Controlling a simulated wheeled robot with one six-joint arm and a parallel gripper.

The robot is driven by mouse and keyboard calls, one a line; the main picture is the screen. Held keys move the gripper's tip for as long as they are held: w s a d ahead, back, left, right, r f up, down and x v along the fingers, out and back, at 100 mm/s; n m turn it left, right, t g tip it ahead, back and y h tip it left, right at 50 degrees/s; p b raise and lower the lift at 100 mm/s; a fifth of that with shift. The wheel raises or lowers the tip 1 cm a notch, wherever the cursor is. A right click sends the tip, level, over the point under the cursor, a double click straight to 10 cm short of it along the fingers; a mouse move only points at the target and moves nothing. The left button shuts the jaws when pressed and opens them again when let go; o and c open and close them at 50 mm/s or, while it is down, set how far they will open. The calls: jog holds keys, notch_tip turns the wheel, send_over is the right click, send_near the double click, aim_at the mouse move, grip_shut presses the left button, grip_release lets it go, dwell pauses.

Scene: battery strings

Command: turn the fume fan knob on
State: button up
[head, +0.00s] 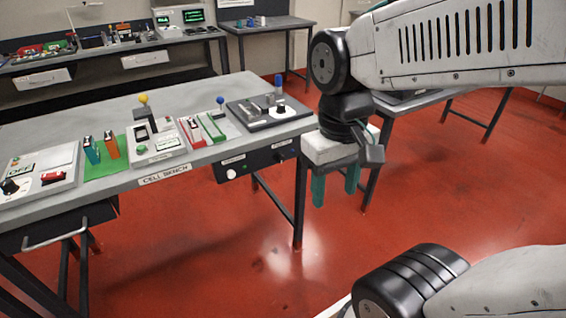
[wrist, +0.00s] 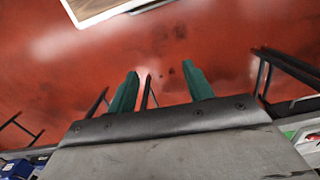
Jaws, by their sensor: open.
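A dark control box (head: 257,161) hangs under the front edge of the bench at its right end. It carries a round white knob (head: 231,174) and small labels too small to read, so I cannot tell for sure that this is the fume fan knob or how it is set. My gripper (head: 335,187) points down over open floor, to the right of the bench's end and apart from the box. Its two teal fingers are spread with nothing between them. The wrist view shows the same open fingers (wrist: 161,88) over red floor; I cannot make out the knob there.
A bench leg (head: 300,200) stands near my gripper. Floor in front is clear.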

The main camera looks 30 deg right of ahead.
jog(key=w+d+f+m, duration=0.1)
jog(key=w+d+f, duration=0.4)
jog(key=w+f, duration=0.3)
jog(key=w+d+f, duration=0.4)
jog(key=w+f, duration=0.2)
jog(key=f, duration=0.5)
jog(key=m+t, duration=0.2)
jog(key=t, duration=1.7)
send_near(282, 160)
jog(key=w, duration=0.8)
jog(key=shift+w+a+r, duration=0.1)
jog(key=shift+w, duration=0.3)
jog(key=c, duration=1)
